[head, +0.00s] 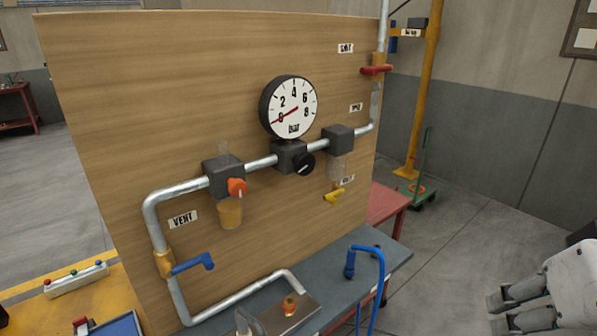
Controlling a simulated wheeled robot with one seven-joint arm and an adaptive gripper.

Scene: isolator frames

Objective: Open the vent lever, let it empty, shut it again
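The blue vent lever (194,264) sits on a brass valve (165,262) in the vertical pipe at the board's lower left, below the VENT label (183,220). The lever sticks out to the right, crosswise to that pipe. The round gauge (289,107) has its red needle near 0. My gripper (498,313) is at the lower right, far from the lever and clear of the board. Its two fingers are apart with nothing seen between them.
A red lever (376,70) lies crosswise on the upper right pipe. An orange knob (237,187), a black knob (304,165) and a small yellow lever (334,196) stick out from the board (130,100). A blue hose (381,275) rises from the grey bench (335,270).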

